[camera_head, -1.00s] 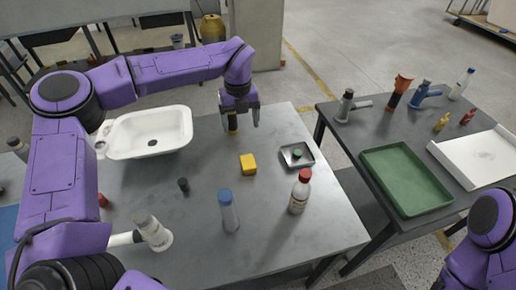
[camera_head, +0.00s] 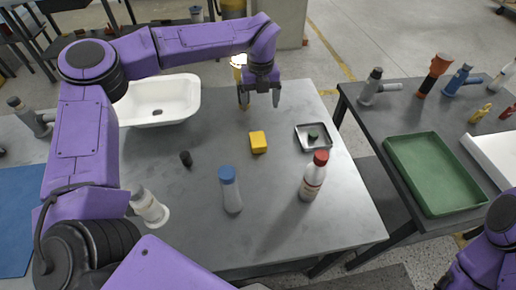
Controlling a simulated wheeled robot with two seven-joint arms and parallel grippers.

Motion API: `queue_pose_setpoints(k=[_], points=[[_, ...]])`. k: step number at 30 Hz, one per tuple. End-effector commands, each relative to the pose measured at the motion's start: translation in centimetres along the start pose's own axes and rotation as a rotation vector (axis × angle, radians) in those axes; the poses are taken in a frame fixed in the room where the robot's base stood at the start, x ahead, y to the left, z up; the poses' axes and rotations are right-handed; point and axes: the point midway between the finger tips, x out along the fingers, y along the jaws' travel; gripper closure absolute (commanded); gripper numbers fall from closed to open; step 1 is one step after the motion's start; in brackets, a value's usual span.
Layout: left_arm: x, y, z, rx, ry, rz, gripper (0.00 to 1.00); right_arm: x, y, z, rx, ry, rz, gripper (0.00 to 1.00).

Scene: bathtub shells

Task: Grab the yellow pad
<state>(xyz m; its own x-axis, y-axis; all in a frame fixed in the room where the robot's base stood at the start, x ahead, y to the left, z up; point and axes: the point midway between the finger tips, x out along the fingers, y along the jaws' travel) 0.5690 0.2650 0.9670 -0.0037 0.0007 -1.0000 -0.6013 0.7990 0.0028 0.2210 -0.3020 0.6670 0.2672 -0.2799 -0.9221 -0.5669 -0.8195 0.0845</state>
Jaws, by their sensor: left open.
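The yellow pad (camera_head: 258,142) is a small block lying on the grey metal table (camera_head: 290,215), near its middle. My left gripper (camera_head: 260,102) is open, fingers pointing down, on the far side of the pad in the head view. It is apart from the pad, with nothing seen between its fingers. My right gripper is not in view; only part of my right arm shows at the lower right.
A metal tray (camera_head: 328,146) holding a small green item is right of the pad. A blue-capped bottle (camera_head: 230,190), red-capped bottle (camera_head: 313,177) and black cylinder (camera_head: 186,159) stand nearby. A white basin (camera_head: 190,95) is at left. A green tray (camera_head: 430,208) lies on the right table.

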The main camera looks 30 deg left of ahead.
Motion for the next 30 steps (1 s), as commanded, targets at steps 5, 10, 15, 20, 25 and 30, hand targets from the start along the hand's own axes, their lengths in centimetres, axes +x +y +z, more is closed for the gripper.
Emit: queue_pose_setpoints(k=[5,10,15,20,25,30], points=[[3.2,0.1,0.0,-0.002,0.000,0.000,0.17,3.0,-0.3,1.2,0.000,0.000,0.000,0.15],[5.4,0.1,-0.1,0.000,0.003,0.002,0.17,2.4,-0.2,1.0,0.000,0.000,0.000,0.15],[7.9,0.2,-0.1,-0.001,0.001,0.001,0.17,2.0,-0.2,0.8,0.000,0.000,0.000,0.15],[10.0,0.7,-0.5,0.000,0.005,0.002,0.17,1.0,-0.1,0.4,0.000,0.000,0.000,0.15],[12.9,0.9,-0.6,-0.001,0.002,0.002,0.17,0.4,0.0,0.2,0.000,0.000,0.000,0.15],[13.6,0.8,-0.6,-0.001,-0.001,-0.001,0.17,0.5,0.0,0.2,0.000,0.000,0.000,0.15]])
